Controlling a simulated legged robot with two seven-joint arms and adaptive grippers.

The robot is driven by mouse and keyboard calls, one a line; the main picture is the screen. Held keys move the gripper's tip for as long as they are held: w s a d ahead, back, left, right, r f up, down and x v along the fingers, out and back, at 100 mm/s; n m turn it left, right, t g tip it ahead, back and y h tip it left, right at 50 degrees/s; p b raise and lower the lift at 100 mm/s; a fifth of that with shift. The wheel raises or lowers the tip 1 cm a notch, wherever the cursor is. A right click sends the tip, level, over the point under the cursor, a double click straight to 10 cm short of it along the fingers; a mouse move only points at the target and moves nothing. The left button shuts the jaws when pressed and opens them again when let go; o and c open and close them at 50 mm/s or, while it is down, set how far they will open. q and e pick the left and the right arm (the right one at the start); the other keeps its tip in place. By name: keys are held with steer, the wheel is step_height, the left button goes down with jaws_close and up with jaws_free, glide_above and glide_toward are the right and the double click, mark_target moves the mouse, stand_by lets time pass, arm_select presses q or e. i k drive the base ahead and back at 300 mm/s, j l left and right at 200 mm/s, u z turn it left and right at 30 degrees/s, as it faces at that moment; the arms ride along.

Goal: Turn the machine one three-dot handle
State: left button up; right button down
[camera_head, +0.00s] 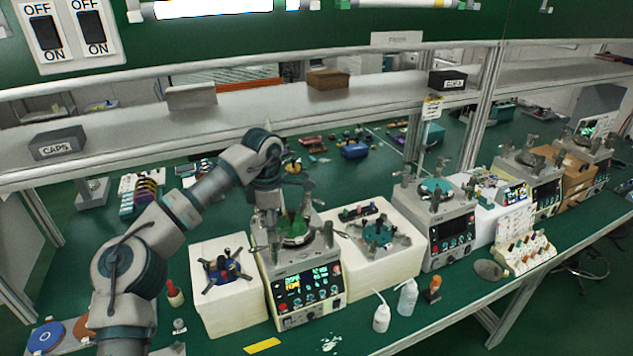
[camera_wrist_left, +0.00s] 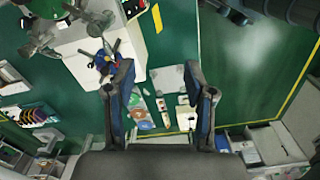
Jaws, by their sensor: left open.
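The nearest lapping machine (camera_head: 306,287), which I take as machine one, has a lit panel, a green plate and several upright posts on top. It shows partly in the left wrist view (camera_wrist_left: 38,35). I cannot make out dots on any handle. My left arm comes over from the left, and my left gripper (camera_head: 270,230) hangs at the left side of this machine's top, small and partly merged with its posts. In the left wrist view the gripper (camera_wrist_left: 160,98) is open, with nothing between its fingers. My right gripper is not in view.
A white block with a blue, black-armed fixture (camera_head: 222,271) stands left of the machine; another white block (camera_head: 375,262) stands right. A second machine (camera_head: 437,228) is farther right. A shelf (camera_head: 300,110) crosses behind.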

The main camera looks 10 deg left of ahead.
mark_target(307, 195)
steer(key=i, duration=1.3)
